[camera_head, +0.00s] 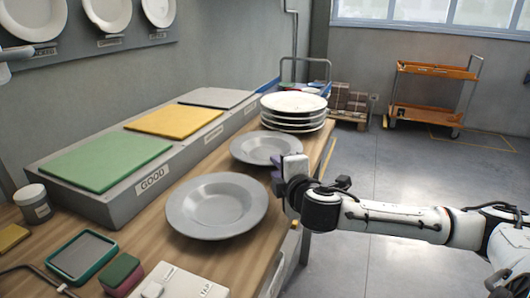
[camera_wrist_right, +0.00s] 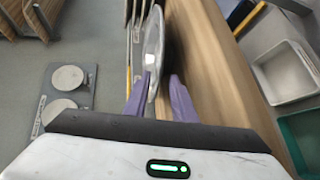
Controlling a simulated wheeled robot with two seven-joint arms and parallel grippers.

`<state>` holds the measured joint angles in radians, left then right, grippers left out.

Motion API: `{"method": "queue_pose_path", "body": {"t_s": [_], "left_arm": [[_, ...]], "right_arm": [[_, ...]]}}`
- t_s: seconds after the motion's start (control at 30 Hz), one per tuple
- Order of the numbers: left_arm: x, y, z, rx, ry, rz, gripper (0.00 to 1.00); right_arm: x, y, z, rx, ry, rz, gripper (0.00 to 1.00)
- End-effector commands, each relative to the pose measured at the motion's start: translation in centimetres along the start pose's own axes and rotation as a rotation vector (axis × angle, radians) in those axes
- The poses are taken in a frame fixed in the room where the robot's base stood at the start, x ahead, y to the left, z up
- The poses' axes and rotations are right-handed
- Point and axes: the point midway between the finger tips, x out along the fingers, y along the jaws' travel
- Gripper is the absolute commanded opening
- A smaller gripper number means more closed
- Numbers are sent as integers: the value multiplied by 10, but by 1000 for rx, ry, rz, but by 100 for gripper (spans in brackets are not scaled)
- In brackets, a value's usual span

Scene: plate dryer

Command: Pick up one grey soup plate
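A grey soup plate (camera_head: 217,205) lies on the wooden table in the head view. A second grey soup plate (camera_head: 262,148) lies behind it, partly covered by my right gripper (camera_head: 282,174). The right gripper is at the table's right edge, beside both plates. In the right wrist view, its two purple fingers (camera_wrist_right: 161,98) are apart. A grey plate (camera_wrist_right: 153,45) shows there at a steep angle, its near end reaching the left finger; I cannot tell whether they touch. My left gripper is not seen.
A stack of white plates (camera_head: 294,110) stands behind the grey ones. Green, yellow and grey pads lie on a raised ledge (camera_head: 150,182) marked GOOD at left. A teal tray (camera_head: 84,256), a jar (camera_head: 33,204) and a light box (camera_head: 180,283) are at the front.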

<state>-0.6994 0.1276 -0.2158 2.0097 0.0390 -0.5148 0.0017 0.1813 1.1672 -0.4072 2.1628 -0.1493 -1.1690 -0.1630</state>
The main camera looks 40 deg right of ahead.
Motion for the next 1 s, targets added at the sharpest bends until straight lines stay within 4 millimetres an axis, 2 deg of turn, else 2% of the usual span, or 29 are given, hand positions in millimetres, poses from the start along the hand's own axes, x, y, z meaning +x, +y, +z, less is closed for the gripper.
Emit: {"method": "queue_pose_path", "body": {"t_s": [0.33,0.63,0.67,0.8,1.0], "left_arm": [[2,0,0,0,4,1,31],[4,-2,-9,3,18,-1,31],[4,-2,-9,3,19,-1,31],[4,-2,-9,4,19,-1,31],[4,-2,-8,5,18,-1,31]], "right_arm": [[45,-3,8,3,0,0,24],[52,-4,7,0,2,-1,24],[52,-4,7,0,2,-1,22],[51,-4,7,0,2,0,0],[51,-3,8,0,1,1,0]]}}
